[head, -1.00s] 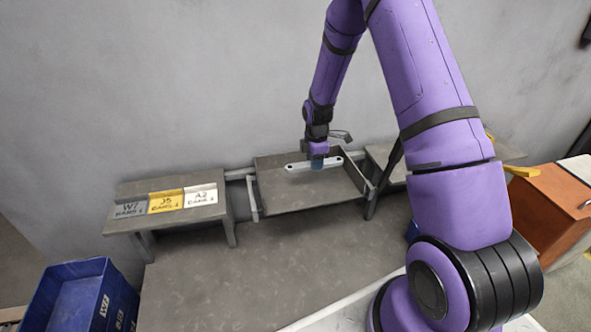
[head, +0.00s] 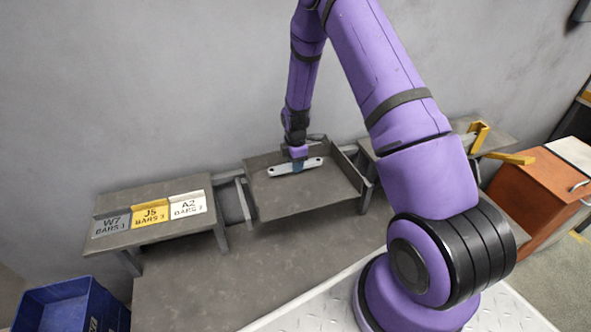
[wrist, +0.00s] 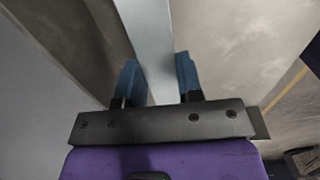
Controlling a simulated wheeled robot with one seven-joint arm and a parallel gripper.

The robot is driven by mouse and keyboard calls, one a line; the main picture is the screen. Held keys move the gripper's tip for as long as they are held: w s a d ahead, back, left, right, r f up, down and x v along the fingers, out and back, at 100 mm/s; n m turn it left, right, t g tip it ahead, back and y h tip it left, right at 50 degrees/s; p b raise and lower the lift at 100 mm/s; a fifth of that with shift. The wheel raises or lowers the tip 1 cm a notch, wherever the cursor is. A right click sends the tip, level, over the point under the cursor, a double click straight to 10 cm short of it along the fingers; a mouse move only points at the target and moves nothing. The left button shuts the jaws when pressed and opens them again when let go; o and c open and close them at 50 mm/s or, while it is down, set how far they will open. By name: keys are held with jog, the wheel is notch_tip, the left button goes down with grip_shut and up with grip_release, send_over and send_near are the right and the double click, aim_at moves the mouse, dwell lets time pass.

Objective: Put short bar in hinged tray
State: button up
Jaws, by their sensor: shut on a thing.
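The short bar (head: 312,163) is a pale grey metal strip with rounded ends. My gripper (head: 297,165) is shut on the bar near its middle. In the wrist view the blue fingers (wrist: 160,82) stand on either side of the bar (wrist: 150,40). The hinged tray (head: 290,200) is a grey, shallow, open tray between two benches. The bar is over the rear part of the tray floor, roughly level. I cannot tell whether it touches the floor.
A grey bench (head: 170,236) at left carries three labels, W7, J5 and A2. A blue bin (head: 65,305) stands at the front left. A yellow bracket (head: 480,137) sits on the right bench, near an orange cabinet (head: 535,195). The wall is close behind.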

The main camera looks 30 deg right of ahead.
notch_tip(320, 180, down, 3)
dwell(0.3)
jog(key=o, duration=1)
jog(key=shift+o, duration=0.2)
